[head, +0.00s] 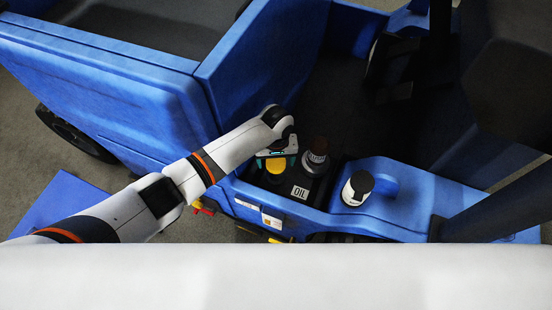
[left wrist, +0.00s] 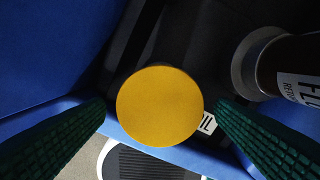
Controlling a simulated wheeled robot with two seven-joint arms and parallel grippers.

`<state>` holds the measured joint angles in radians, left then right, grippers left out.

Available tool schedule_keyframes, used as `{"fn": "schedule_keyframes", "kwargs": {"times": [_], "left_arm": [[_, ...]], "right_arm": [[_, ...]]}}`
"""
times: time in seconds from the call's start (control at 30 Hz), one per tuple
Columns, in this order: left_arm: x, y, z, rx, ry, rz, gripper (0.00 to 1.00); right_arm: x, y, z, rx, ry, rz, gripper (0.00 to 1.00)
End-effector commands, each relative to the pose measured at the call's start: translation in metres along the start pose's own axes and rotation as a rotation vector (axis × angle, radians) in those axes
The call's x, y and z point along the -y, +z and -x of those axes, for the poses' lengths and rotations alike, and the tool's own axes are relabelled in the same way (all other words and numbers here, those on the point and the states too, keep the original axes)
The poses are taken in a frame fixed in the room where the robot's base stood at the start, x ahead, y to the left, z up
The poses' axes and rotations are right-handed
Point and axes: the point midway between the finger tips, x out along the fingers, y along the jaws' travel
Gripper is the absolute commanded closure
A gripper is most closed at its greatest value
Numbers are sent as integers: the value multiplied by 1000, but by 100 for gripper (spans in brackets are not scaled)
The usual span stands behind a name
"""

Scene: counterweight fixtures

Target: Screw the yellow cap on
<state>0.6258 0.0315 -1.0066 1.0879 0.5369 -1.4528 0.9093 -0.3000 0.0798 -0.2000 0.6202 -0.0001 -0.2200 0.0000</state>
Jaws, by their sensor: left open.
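The yellow cap (head: 275,167) is round and flat-topped. It sits beside the black OIL label area on the blue vehicle. In the left wrist view the yellow cap (left wrist: 160,106) fills the middle, seen from straight above. My left gripper (head: 278,157) is over the cap, pointing down. In the left wrist view its two green ribbed fingers are apart, one on each side of the cap, with a gap to it on both sides. Whatever is under the cap is hidden by it. My right gripper is not in view.
A white bottle with a black cap (head: 357,189) stands further right. Blue vehicle walls (head: 262,60) rise behind and left.

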Motion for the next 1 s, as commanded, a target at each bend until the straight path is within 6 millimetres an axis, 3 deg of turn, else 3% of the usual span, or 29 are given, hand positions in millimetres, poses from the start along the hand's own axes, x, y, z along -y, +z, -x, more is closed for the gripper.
{"fn": "schedule_keyframes", "kwargs": {"times": [0.17,0.5,0.7,1.0], "left_arm": [[0,0,12,1,-1,0,22],[1,1,82,2,-3,-1,22],[0,0,111,2,-2,0,22],[0,0,120,0,0,0,22]], "right_arm": [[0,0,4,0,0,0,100],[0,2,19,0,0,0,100],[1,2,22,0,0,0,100],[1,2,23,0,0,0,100]]}}
